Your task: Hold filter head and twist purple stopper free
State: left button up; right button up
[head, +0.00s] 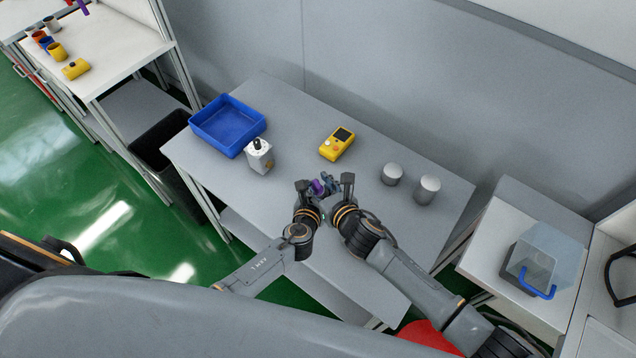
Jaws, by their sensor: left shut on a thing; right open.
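The purple stopper (317,186) shows at the front middle of the grey table, between my two hands. My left gripper (313,189) is shut, with the purple piece at its fingertips. My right gripper (338,187) is open just to the right, its fingers close to the left one. A small grey-blue piece shows beside the purple one; I cannot tell whether it is the filter head or part of a finger. The fingers hide much of the contact.
On the table stand a blue tray (205,127), a white unit with a black knob (260,158), a yellow handheld device (336,146) and two grey cylinders (391,175) (427,191).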

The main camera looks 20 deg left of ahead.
pick_arm(q)
jog(key=shift+r, duration=0.1)
pick_arm(e)
jog(key=shift+c, duration=0.4)
grip_shut()
jog(key=shift+r, duration=0.1)
jog(key=shift+n+y, duration=0.4)
jog(key=shift+w+d+n+g, duration=0.15)
jog(key=shift+n+g, duration=0.15)
jog(key=shift+g, duration=0.3)
jog(key=shift+n+y, duration=0.3)
jog(key=shift+y, duration=0.2)
pick_arm(q)
jog(key=shift+w+d, duration=0.1)
pick_arm(e)
jog(key=shift+g, duration=0.4)
